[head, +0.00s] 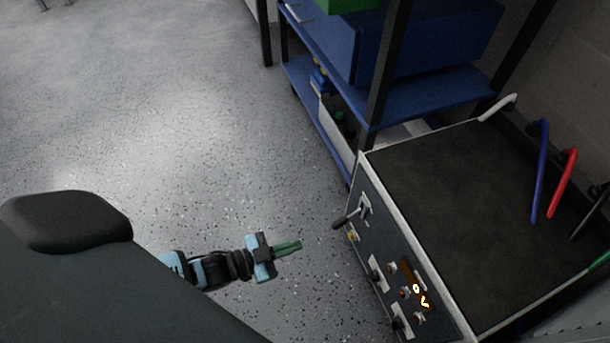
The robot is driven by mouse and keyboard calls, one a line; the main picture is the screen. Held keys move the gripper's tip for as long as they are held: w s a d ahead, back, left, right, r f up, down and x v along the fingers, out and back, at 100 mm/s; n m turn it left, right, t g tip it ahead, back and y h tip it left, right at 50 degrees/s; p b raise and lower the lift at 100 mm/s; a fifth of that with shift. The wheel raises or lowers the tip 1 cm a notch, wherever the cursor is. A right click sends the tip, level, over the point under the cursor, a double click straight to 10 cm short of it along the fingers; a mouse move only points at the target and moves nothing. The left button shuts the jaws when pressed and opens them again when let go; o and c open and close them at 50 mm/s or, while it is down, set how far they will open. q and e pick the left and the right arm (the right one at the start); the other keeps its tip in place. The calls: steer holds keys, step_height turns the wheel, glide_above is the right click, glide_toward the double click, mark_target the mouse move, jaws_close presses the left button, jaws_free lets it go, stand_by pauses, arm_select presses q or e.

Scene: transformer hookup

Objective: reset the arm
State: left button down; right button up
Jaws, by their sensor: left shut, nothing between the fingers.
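My left gripper (289,246) has green fingers and is shut with nothing between them. It hangs over the speckled floor, to the left of the transformer box, apart from it. The transformer box (440,215) has a dark top with a pale rim. Its front panel (375,250) carries a lever switch (349,216), several knobs or sockets and a lit display (415,288) with glowing orange characters. My right gripper is not in view.
A blue shelf unit (430,100) with dark posts stands behind the box, holding bins. Blue (540,170), red (563,183) and other cables rise at the box's right side. The floor (170,120) at left is clear.

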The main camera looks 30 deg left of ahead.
arm_select(q)
steer(key=shift+s+a+f, duration=0.2)
steer(key=shift+s+a, duration=0.1)
steer(key=shift+s, duration=0.05)
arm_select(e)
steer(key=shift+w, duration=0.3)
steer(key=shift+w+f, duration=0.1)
arm_select(q)
steer(key=shift+r, duration=0.1)
